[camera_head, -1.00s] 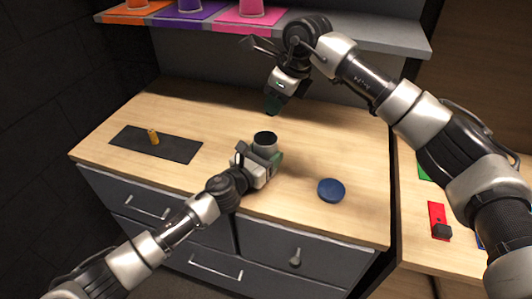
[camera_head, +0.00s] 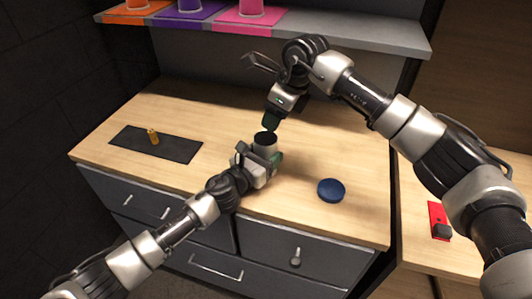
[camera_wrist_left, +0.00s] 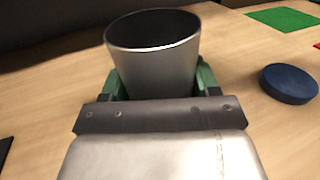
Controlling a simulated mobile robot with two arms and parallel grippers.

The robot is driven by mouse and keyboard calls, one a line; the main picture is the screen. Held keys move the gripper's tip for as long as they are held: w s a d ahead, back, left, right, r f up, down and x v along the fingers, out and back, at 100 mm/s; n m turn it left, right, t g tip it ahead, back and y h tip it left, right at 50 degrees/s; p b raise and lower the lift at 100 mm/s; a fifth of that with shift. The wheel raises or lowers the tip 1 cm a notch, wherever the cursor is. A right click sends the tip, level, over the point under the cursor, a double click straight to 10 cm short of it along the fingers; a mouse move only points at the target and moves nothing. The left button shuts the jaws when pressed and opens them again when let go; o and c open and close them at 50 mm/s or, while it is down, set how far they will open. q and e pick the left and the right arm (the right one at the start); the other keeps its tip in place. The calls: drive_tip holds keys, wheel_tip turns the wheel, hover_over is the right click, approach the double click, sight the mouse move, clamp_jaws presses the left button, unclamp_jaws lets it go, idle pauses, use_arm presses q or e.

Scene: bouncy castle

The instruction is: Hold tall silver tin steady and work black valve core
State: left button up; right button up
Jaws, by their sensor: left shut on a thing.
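The tall silver tin (camera_head: 266,147) stands near the middle of the wooden counter, its dark round top facing up. In the left wrist view the tin (camera_wrist_left: 155,70) is upright with an open, dark mouth. My left gripper (camera_head: 259,160) is shut around the tin's sides, with a green finger on each side of it. My right gripper (camera_head: 271,121) points down just above the tin's top. Its fingertips are close to the rim, and I cannot tell whether they touch or how far they are open. I cannot make out a black valve core; the tin's inside is too dark.
A blue disc (camera_head: 331,190) lies right of the tin. A black mat (camera_head: 178,149) with a small brass-coloured piece (camera_head: 153,136) lies at left. A shelf (camera_head: 350,38) with coloured mats runs behind. A red item with a dark block (camera_head: 439,222) lies on the right surface.

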drive_tip(key=shift+r, duration=0.1)
drive_tip(key=v, duration=1.2)
idle(0.4)
use_arm(q)
drive_tip(key=o, duration=1.1)
drive_tip(key=v, duration=1.2)
drive_tip(key=shift+a+f, duration=0.1)
